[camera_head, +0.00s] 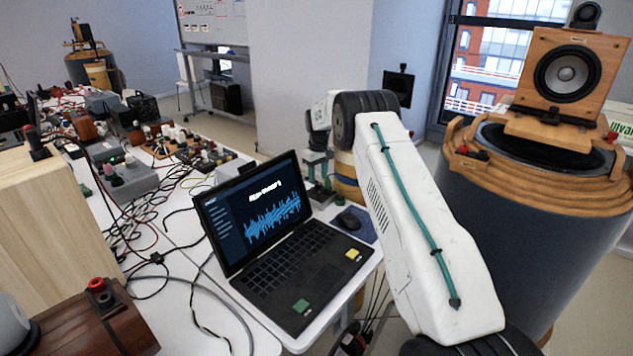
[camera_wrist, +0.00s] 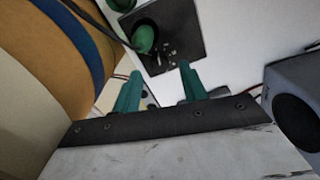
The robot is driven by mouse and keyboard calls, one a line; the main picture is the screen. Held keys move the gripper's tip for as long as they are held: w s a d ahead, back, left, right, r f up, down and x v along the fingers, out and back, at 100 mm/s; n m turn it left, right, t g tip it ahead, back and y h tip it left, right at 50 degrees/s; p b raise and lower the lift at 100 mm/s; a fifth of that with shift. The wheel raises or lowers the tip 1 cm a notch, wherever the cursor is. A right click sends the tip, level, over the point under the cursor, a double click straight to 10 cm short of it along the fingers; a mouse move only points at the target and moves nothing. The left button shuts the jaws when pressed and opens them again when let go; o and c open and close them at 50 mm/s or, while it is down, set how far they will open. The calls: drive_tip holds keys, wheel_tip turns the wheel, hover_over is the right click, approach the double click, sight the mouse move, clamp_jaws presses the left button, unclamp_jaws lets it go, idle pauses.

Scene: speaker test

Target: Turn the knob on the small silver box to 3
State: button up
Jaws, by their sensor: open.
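My gripper (camera_wrist: 160,84) has two teal fingers, spread apart with nothing between them. In the head view my gripper (camera_head: 318,158) is small, behind the laptop's right side. Ahead of the fingers in the wrist view is a black box with a green knob (camera_wrist: 146,40). A grey box (camera_wrist: 282,78) with a round black part is at the right edge, apart from the fingers; I cannot tell whether it is the small silver box. In the head view a grey box (camera_head: 134,182) with several knobs sits on the left table. No number marks are readable.
Cables and electronics crowd the left side. A wooden speaker (camera_head: 532,75) stands on a large drum (camera_head: 500,225) at the right. In the wrist view a tan, blue-banded cylinder (camera_wrist: 118,25) is close on the left.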

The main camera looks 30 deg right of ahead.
sight(318, 186)
drive_tip(key=shift+f, duration=1.35)
clamp_jaws()
drive_tip(key=shift+m, duration=0.3)
